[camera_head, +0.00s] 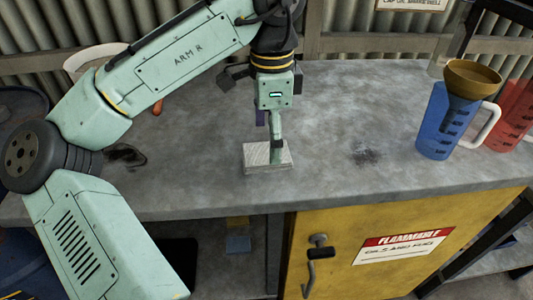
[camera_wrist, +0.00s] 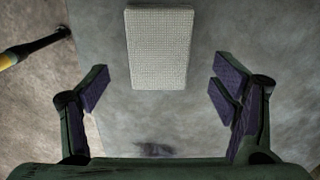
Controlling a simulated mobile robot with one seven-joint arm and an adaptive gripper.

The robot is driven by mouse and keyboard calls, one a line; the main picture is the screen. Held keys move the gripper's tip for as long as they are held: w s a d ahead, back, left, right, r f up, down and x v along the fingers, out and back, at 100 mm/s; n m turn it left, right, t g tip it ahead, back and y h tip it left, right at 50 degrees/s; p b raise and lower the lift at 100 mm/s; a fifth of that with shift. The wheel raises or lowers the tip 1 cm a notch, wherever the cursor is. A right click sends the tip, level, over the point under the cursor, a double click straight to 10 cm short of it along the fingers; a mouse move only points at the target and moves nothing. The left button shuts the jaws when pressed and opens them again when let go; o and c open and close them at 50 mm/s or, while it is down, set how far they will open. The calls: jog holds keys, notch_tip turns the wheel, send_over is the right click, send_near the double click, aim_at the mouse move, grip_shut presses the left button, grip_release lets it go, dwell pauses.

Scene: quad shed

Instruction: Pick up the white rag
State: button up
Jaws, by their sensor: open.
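The white rag (camera_head: 267,157) is a flat, folded rectangle with a woven texture, lying on the grey workbench. In the wrist view the rag (camera_wrist: 160,48) is at the top centre, beyond the gap between my fingers. My gripper (camera_head: 275,145) points down over the bench at the rag, and one finger overlaps the rag's back edge in the head view. In the wrist view my gripper (camera_wrist: 160,92) is open and empty, with dark purple pads spread wider than the rag. I cannot tell the exact height of the fingertips above the rag.
A blue jug (camera_head: 440,122) with a brass funnel (camera_head: 471,79) stands at the right, next to a red jug (camera_head: 512,118). A dark stain (camera_head: 365,155) marks the bench. A yellow cabinet (camera_head: 335,225) is below. The bench right of the rag is clear.

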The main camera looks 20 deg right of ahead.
notch_tip(320, 180, down, 3)
jog(key=shift+a+f, duration=0.1)
jog(key=shift+a, duration=0.05)
jog(key=c, duration=1.1)
jog(key=shift+r, duration=0.65)
notch_tip(320, 180, up, 2)
jog(key=shift+r+b, duration=0.2)
jog(key=shift+b, duration=0.15)
jog(key=s+d+b, duration=0.1)
jog(key=s, duration=0.4)
jog(key=s+r, duration=0.1)
jog(key=s, duration=0.4)
jog(key=s+d+b, duration=0.1)
jog(key=s, duration=0.5)
jog(key=shift+d+r+b, duration=0.15)
jog(key=shift+d+b, duration=0.15)
jog(key=shift+b, duration=0.05)
